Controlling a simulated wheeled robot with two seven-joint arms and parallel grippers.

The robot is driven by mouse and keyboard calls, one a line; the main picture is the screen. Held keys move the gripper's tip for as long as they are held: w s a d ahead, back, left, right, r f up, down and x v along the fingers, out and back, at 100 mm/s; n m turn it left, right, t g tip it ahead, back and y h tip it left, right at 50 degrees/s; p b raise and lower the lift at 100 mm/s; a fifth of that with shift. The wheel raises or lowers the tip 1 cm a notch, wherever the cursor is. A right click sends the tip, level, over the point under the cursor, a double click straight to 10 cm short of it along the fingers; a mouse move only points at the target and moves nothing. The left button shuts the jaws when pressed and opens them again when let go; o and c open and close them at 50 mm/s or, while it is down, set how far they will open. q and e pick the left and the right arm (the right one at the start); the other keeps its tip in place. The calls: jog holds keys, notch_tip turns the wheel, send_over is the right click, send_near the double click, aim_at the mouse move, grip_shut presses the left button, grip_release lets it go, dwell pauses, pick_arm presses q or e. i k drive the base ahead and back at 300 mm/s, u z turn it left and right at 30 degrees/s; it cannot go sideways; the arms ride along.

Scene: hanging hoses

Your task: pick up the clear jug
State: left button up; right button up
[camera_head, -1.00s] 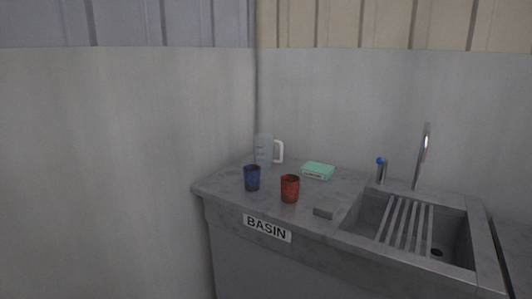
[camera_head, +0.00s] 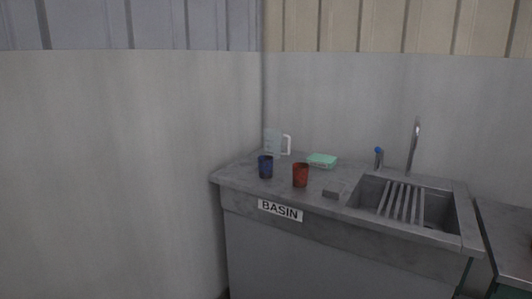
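The clear jug (camera_head: 273,143) stands upright at the back left of the grey counter (camera_head: 240,173), close to the wall corner. Its white handle (camera_head: 287,145) is on its right side. A dark blue cup (camera_head: 265,167) stands in front of the jug and a little to its left. A red cup (camera_head: 300,175) stands further forward and to the right. Neither of my grippers is in view.
A small grey block (camera_head: 333,190) sits near the front edge. The sink (camera_head: 440,210) with slats and a tall tap (camera_head: 413,147) is at the right. Walls close off the back and left.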

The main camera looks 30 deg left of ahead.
aim_at(273, 137)
jog(key=u, duration=0.75)
jog(key=i, duration=0.55)
jog(key=u, duration=0.35)
